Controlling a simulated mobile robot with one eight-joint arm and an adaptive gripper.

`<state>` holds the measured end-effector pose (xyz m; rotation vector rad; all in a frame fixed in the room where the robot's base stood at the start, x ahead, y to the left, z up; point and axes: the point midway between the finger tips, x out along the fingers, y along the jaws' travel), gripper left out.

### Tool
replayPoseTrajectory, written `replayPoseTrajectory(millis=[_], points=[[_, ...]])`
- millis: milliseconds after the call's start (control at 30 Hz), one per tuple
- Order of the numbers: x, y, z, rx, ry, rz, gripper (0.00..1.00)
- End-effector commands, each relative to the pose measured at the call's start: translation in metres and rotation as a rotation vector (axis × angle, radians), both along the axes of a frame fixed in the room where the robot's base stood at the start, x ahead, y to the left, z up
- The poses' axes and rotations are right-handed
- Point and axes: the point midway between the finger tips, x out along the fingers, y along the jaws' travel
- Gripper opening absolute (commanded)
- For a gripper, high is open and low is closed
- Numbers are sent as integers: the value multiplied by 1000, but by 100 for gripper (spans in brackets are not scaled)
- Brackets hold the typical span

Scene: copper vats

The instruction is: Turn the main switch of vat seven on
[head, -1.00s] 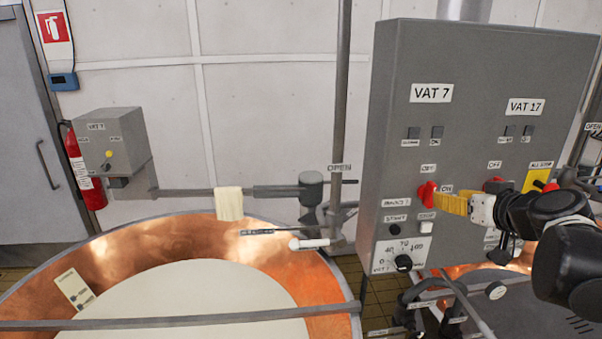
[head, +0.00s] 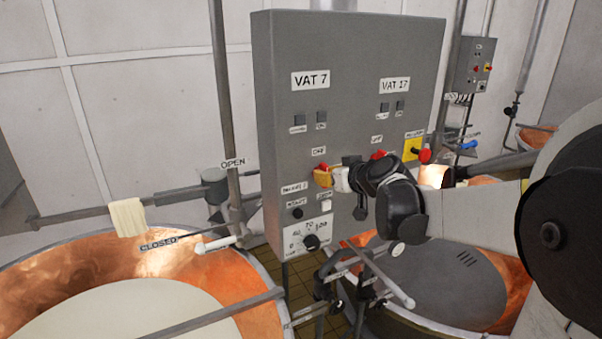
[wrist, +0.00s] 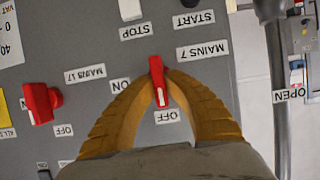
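The grey control box (head: 350,60) carries VAT 7 and VAT 17 labels. The red main switch of vat seven, labelled MAINS 7, shows in the wrist view (wrist: 157,82), which is upside down. Its white mark points to the OFF label (wrist: 168,117); the ON label (wrist: 120,85) lies to one side. My gripper (wrist: 160,76) has its yellow fingers curved in around the switch, tips closed on its handle. In the head view my gripper (head: 323,177) reaches the box from the right and partly covers the switch (head: 321,167).
The other red switch, MAINS 17 (wrist: 40,102), sits beside it. A red button on a yellow plate (head: 414,150) is at the box's right. START and STOP buttons and a dial (head: 311,242) lie below. Copper vats (head: 80,265) stand on both sides, with pipes and valves in front.

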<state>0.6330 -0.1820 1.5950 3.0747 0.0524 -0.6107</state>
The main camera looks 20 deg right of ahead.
Motion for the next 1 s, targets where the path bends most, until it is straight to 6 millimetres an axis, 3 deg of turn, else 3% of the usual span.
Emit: replayPoseTrajectory(millis=[467, 1000], points=[[0, -1, -1, 41, 1, -1, 0], [0, -6, -4, 460, 15, -1, 0]])
